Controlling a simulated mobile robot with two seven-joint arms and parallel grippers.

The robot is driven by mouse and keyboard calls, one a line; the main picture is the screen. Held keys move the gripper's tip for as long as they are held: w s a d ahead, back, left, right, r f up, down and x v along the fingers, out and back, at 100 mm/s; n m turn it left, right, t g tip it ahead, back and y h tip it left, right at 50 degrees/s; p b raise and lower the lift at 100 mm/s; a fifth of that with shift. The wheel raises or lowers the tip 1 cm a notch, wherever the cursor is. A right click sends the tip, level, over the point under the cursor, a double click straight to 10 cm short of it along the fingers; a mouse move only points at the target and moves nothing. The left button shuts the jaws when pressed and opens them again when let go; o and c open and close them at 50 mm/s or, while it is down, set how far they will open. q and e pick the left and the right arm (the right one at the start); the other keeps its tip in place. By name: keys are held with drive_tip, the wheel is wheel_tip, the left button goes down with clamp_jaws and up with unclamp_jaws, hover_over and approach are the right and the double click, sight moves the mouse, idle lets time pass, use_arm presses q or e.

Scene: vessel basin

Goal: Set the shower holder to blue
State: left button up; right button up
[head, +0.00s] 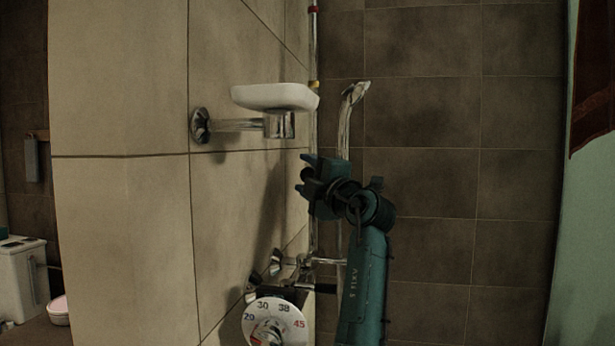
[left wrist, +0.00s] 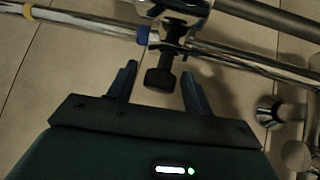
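The shower rail (head: 314,50) runs upright along the tiled wall, with a red band (head: 313,9) near the top and a yellow band (head: 314,84) lower down. In the left wrist view the rail (left wrist: 75,19) crosses the top, with the yellow band (left wrist: 27,11) at far left and a blue band (left wrist: 142,36) right beside the chrome shower holder (left wrist: 178,12). The holder's black knob (left wrist: 160,79) lies between the two spread fingers of my left gripper (left wrist: 158,68), with gaps showing on both sides. In the head view my left gripper (head: 303,172) is at the rail and hides the holder.
A chrome shower head (head: 355,91) stands above my left gripper. A white soap dish (head: 275,97) on a chrome wall arm juts out to the left. A temperature dial (head: 273,325) and chrome fittings (head: 276,262) lie below.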

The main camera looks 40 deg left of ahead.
use_arm(q)
drive_tip(key=b+v, duration=0.1)
drive_tip(key=v, duration=1.2)
drive_tip(key=shift+b, duration=0.4)
use_arm(e)
drive_tip(key=shift+w+a+f+n, duration=0.15)
drive_tip(key=shift+a+f, duration=0.1)
drive_tip(key=shift+f, duration=0.3)
drive_tip(key=shift+w+a+f+n, duration=0.1)
drive_tip(key=shift+a+f+n, duration=0.1)
drive_tip(key=shift+f, duration=0.35)
use_arm(q)
drive_tip(key=shift+d, duration=0.1)
use_arm(e)
drive_tip(key=shift+d+r, duration=0.1)
